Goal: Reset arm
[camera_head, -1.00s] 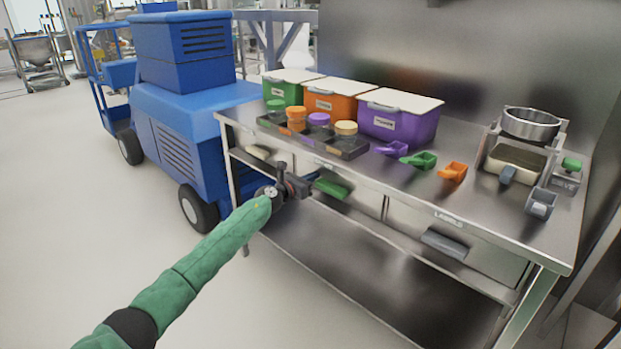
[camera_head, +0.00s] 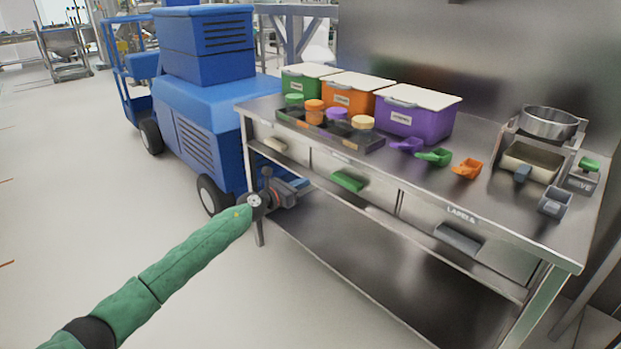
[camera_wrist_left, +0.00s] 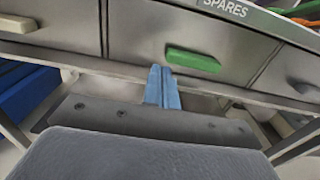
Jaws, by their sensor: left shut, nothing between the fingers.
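My left arm, in a green sleeve, comes in from the lower left in the head view. The blue fingers (camera_wrist_left: 162,86) are together and empty in the left wrist view. They point toward the drawer front, just left of the green drawer handle (camera_wrist_left: 193,60). The same green handle shows in the head view (camera_head: 347,181), right of the gripper. My right gripper is not in view.
Green (camera_head: 304,80), orange (camera_head: 350,95) and purple (camera_head: 414,113) bins stand on the bench, with lidded jars, scoops (camera_head: 467,170) and a metal bowl (camera_head: 549,123). A blue vehicle (camera_head: 205,110) stands left of the bench. The floor at left is clear.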

